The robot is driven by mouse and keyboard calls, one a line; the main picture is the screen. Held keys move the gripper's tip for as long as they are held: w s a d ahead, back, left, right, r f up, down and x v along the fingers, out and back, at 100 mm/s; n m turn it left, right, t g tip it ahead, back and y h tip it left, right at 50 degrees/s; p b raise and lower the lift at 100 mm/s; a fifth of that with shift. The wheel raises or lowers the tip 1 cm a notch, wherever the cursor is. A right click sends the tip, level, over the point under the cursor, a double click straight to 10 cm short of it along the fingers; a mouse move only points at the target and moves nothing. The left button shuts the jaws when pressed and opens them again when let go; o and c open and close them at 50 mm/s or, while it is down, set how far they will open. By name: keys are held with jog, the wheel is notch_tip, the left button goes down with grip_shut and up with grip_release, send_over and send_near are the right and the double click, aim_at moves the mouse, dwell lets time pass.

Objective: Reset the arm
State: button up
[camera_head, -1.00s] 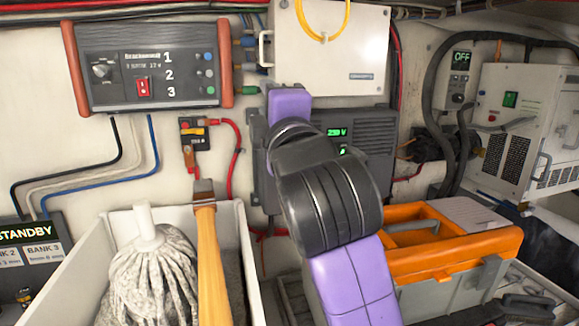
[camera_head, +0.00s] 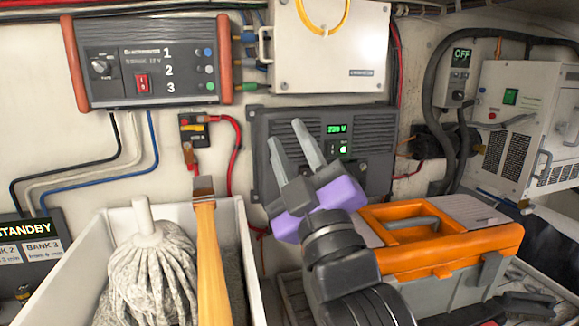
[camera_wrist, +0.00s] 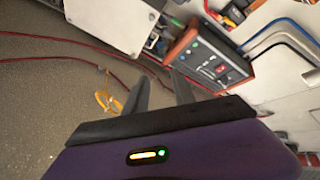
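My gripper (camera_head: 294,148) is in front of the grey inverter panel (camera_head: 375,150) in the head view. Its two grey fingers point up and stand apart with nothing between them. The purple gripper body is below them, and my dark arm runs down to the bottom edge. In the wrist view the fingers of my gripper (camera_wrist: 160,88) also stand apart and empty. The gripper hides part of the panel's vents. Whether it touches the panel cannot be told.
An orange and grey toolbox (camera_head: 440,262) stands close to the right of my arm. A white bin (camera_head: 62,275) with a mop (camera_head: 150,265) and a wooden-handled tool (camera_head: 207,255) is at left. A switch box (camera_head: 150,62), a white cabinet (camera_head: 330,50) and a white unit (camera_head: 530,125) line the wall.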

jog(key=s+d+f+m+h+b, duration=0.1)
jog(key=s+d+f+m, duration=0.3)
jog(key=f, duration=0.5)
jog(key=s+d+f+m+h+b, duration=0.1)
jog(key=s+d+f+m+h, duration=0.15)
jog(key=s+f, duration=0.4)
jog(key=s+d+f+m+h+b, duration=0.1)
jog(key=s+d+f+m, duration=0.25)
jog(key=f, duration=0.75)
jog(key=s+d+f+m+g+h+b, duration=0.1)
jog(key=s+d+f+g, duration=0.3)
jog(key=s+f, duration=0.6)
jog(key=s+d+f+m+g+h+b, duration=0.2)
jog(key=s+d+f, duration=0.3)
jog(key=s+f, duration=0.5)
jog(key=s+g, duration=0.1)
jog(key=s, duration=0.7)
jog(key=shift+d+g+h, duration=0.35)
jog(key=shift+d+g, duration=0.05)
